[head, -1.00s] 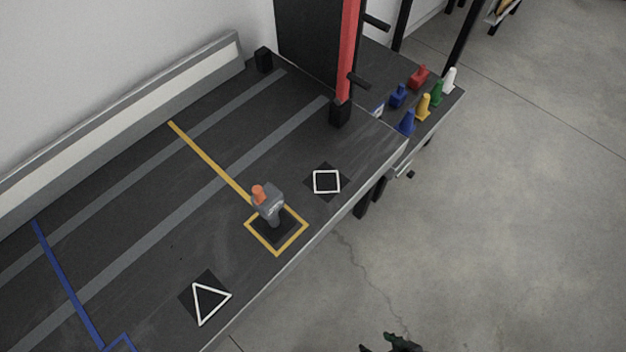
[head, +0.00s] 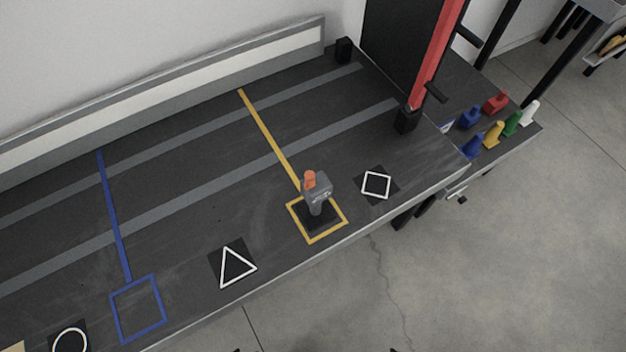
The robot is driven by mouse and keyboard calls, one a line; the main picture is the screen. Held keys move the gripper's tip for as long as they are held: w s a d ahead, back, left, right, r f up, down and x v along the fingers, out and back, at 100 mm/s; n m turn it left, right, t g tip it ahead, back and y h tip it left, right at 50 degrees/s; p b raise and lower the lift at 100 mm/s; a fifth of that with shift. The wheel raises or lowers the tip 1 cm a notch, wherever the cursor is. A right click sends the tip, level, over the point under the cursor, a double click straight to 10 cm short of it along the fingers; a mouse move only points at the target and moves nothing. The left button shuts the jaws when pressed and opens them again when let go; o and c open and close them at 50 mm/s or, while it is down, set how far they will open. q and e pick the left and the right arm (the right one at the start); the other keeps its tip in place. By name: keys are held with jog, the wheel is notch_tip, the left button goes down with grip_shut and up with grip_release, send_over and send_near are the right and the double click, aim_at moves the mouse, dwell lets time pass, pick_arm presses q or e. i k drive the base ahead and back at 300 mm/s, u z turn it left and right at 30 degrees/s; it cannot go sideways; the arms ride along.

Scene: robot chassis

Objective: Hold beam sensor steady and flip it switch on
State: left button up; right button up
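The beam sensor (head: 317,193) is a small grey device with an orange part (head: 309,179) on top. It stands upright on a black base inside a yellow square outline (head: 326,239) on the dark bench (head: 190,180). Its switch is too small to make out. Neither gripper shows clearly; only tiny dark bits appear at the bottom edge of the head view, and I cannot tell what they are. Nothing touches the sensor.
White triangle (head: 236,267), diamond (head: 376,185) and circle (head: 70,341) markers and a blue square outline (head: 138,308) lie on the bench. A red post (head: 436,55) rises at the right end. Several coloured pieces stand on a side shelf beyond it. Open floor lies in front.

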aim_at(310, 177)
jog(key=u, duration=1.5)
jog(key=k, duration=0.85)
jog(key=z, duration=1.1)
